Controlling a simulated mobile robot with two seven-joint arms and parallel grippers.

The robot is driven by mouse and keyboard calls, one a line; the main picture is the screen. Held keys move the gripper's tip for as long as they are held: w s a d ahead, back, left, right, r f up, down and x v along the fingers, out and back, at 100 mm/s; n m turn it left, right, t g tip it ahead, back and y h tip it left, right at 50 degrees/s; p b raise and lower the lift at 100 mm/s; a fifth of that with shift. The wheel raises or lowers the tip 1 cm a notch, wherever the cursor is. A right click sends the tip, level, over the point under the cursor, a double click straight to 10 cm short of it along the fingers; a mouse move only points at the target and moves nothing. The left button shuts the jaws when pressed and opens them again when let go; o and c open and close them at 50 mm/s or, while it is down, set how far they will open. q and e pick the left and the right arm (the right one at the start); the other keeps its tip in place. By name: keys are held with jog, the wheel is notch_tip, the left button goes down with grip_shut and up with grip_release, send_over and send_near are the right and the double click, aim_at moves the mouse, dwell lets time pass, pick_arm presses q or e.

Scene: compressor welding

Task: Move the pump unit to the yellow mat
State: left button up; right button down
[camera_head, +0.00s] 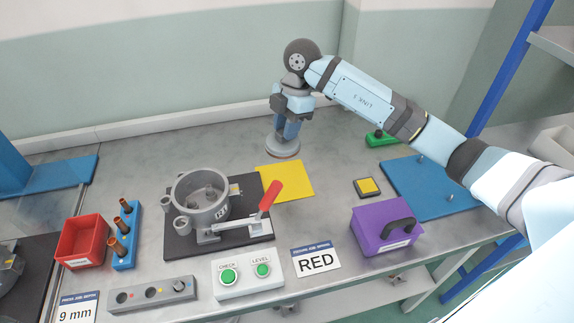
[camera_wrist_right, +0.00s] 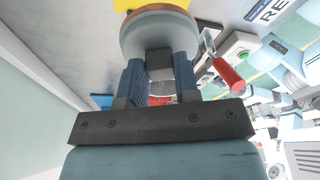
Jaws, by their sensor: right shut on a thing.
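The yellow mat (camera_head: 292,183) lies flat on the bench, right of the grey round housing (camera_head: 203,204); a yellow strip of it shows at the top of the right wrist view (camera_wrist_right: 124,5). My right gripper (camera_head: 288,132) points down just behind the mat. It is shut on what looks like the pump unit, a grey piece with a round disc (camera_head: 283,148) at its lower end. In the wrist view the disc (camera_wrist_right: 160,32) and its narrower body show between the blue fingers (camera_wrist_right: 160,75). I cannot tell whether the disc touches the bench. My left gripper is not in view.
The housing sits on a black plate with a red-handled clamp (camera_head: 270,196) beside the mat. A small yellow-topped block (camera_head: 367,187), blue board (camera_head: 425,188) and purple box (camera_head: 385,230) are to the right. A red bin (camera_head: 82,242) is at left. Bench around the mat's back is clear.

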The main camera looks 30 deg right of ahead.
notch_tip(320, 180, down, 12)
jog(key=shift+r, duration=0.15)
jog(key=shift+f, duration=0.3)
jog(key=shift+f, duration=0.1)
jog(key=c, duration=0.8)
grip_release()
jog(key=shift+c, duration=0.2)
jog(key=v, duration=1.1)
jog(key=shift+d+r, duration=0.1)
jog(key=shift+r, duration=0.5)
